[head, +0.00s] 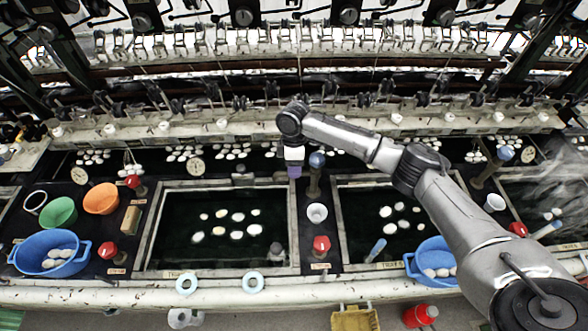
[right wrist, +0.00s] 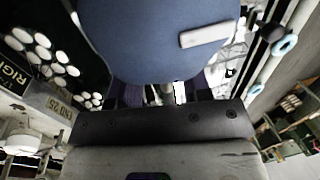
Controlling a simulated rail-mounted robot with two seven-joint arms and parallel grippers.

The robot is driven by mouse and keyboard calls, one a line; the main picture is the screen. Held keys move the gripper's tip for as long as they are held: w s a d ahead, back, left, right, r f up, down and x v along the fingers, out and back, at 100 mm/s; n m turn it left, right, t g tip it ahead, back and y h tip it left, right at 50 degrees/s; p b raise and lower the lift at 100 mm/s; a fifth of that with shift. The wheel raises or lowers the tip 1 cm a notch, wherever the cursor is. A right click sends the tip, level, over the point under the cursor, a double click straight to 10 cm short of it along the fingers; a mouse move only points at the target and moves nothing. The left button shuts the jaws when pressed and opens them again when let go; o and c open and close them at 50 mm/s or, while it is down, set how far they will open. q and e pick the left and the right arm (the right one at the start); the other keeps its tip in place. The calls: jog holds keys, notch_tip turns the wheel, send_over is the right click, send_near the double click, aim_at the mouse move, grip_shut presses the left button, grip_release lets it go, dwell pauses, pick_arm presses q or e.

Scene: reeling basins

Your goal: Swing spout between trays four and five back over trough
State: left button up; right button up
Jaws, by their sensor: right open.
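The spout (head: 314,183) is a dark post with a blue round knob (head: 317,159), on the dark divider between the two middle trays. The left of these trays (head: 150,232) and the right one (head: 343,225) hold dark water with several white cocoons; their number labels are too small to read. My right gripper (head: 294,172) is open, pointing down just left of the knob; contact cannot be told. In the right wrist view a large blue rounded surface (right wrist: 160,40), likely the knob, covers the space beyond the fingers (right wrist: 166,94). My left gripper is not in view.
A white cup (head: 317,212) and a red knob (head: 321,244) stand in front of the spout. Blue basins with cocoons sit at the left (head: 48,268) and right (head: 412,268). Another blue-knobbed spout (head: 488,172) stands further right. Reeling machinery runs along the back.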

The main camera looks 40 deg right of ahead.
jog(key=shift+s+a+f, duration=0.1)
jog(key=shift+f, duration=0.6)
jog(key=shift+c, duration=0.2)
grip_shut()
